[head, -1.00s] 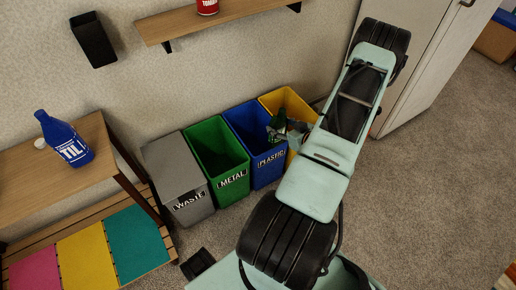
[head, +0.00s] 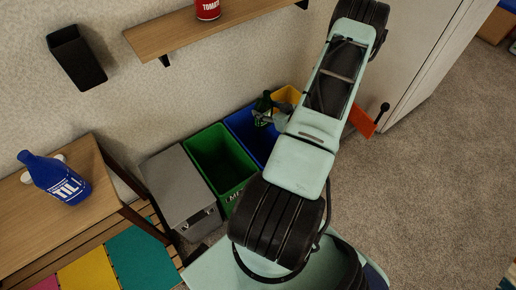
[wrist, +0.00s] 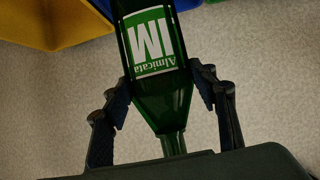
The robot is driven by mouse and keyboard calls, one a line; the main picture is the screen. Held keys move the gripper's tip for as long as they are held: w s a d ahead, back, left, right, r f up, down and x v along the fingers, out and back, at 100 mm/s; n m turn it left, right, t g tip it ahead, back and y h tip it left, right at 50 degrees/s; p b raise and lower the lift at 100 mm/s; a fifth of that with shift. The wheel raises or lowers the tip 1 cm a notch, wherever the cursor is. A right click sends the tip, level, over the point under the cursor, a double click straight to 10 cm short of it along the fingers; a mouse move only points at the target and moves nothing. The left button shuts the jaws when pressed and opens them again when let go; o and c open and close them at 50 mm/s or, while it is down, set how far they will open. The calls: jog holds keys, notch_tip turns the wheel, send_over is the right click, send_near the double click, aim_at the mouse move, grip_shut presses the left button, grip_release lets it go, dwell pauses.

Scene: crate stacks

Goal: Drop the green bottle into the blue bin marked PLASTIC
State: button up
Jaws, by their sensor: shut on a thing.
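The green bottle (wrist: 172,107), with a green-and-white label, is between the two fingers of my gripper (wrist: 165,92) in the wrist view. Its neck points toward the palm and its base runs out of the top of the frame. In the head view, my gripper (head: 271,114) holds the bottle (head: 264,102) above the bin row, near the far part of the blue and yellow bins. The blue bin (head: 236,122) is partly covered by my arm, and its PLASTIC label is hidden now. I cannot tell whether the bottle is squarely over its opening.
The green bin (head: 225,160) and lidded grey bin (head: 175,187) stand left of the blue bin; the yellow bin (head: 287,94) is beyond it. A wall shelf (head: 190,28) is above. An orange panel (head: 363,120) is at right.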

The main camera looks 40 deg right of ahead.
jog(key=shift+f+b, duration=2.15)
jog(key=shift+f, duration=0.85)
jog(key=o, duration=0.9)
jog(key=v, duration=1.2)
jog(key=shift+a, duration=0.1)
